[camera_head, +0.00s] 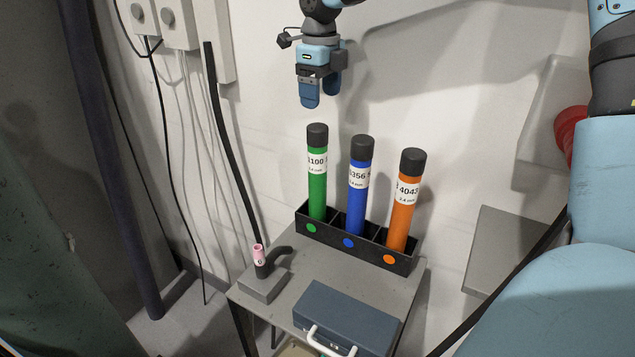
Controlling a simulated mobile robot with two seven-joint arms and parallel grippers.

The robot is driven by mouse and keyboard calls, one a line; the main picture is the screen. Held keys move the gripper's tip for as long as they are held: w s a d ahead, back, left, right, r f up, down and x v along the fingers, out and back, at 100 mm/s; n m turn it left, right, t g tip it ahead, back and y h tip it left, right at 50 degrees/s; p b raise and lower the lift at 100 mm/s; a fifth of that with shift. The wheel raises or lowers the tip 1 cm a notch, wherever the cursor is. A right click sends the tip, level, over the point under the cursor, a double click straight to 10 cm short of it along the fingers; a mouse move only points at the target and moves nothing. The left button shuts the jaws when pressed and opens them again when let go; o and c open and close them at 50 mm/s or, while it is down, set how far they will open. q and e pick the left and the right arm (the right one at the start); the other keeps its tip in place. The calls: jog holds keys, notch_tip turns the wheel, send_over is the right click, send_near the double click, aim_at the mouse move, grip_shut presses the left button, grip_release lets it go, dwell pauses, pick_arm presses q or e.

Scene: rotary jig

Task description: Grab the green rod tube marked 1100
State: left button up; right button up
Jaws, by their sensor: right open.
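The green rod tube (317,190) has a black cap and a white label reading 1100. It stands upright in the left compartment of a black rack (335,240), above a green dot. My right gripper (315,95) hangs pointing down above the green tube's cap, with a clear gap between them. It holds nothing; its fingers overlap from this angle. My left gripper is not in view.
A blue tube (357,195) and an orange tube (402,215) stand in the rack to the right of the green one. A blue case (345,318) and a torch on a stand (262,280) are on the grey table (285,250). A wall is close behind.

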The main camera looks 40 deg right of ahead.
aim_at(317, 127)
notch_tip(317, 127, down, 4)
jog(key=shift+w+f, duration=0.1)
jog(key=shift+f, duration=0.15)
jog(key=f, duration=0.2)
jog(key=f+p, duration=0.1)
jog(key=f, duration=0.1)
jog(key=shift+a, duration=0.4)
jog(key=shift+f, duration=0.55)
jog(key=shift+d, duration=0.1)
jog(key=shift+r, duration=0.1)
grip_shut()
